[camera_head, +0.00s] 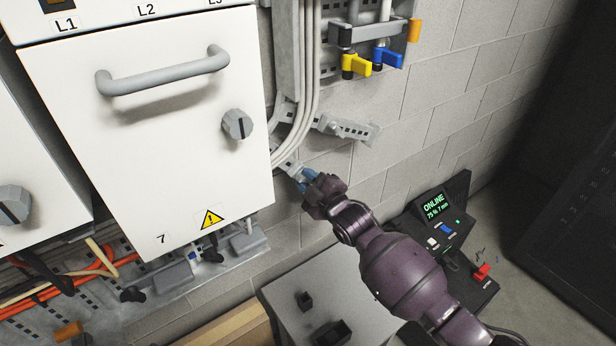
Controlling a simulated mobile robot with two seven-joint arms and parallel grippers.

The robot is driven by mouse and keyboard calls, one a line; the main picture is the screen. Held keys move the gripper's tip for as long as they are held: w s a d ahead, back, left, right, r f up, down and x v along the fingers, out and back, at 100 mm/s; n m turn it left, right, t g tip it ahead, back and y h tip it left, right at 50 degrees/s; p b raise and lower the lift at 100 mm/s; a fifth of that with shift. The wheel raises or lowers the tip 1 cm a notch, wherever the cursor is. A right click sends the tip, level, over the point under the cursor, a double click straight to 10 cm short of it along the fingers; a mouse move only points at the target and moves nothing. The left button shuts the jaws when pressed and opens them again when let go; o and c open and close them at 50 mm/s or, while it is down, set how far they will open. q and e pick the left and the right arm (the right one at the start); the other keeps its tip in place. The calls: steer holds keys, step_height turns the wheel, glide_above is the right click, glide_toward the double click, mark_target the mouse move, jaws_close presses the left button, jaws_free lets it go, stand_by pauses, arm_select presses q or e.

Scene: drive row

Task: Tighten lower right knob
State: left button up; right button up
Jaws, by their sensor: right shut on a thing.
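My right gripper (307,178), with blue fingertips, is at the wall just right of the white cabinet's lower right side. It is shut on a small part at the end of a grey bracket (288,166). The part is mostly hidden by the fingers; from its place I take it for the lower right knob, but its shape cannot be made out. A round grey knob (238,124) with a dark slot is on the cabinet door, up and left of the gripper and apart from it. My left gripper is not in view.
The white cabinet (150,150) has a grey handle (163,72). Pale cables (305,95) run close above the gripper. Yellow (357,65) and blue (388,57) valve levers are higher right. A console (440,232) reading ONLINE and a grey box (290,290) stand below.

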steer(key=shift+m+p, duration=0.35)
steer(key=shift+m, duration=1.25)
steer(key=o, duration=0.7)
steer(key=b+v, duration=0.1)
steer(key=v, duration=0.9)
steer(key=shift+s+d, duration=0.25)
steer(key=shift+s, duration=0.1)
steer(key=shift+f+m, duration=0.1)
steer(key=shift+m, duration=0.2)
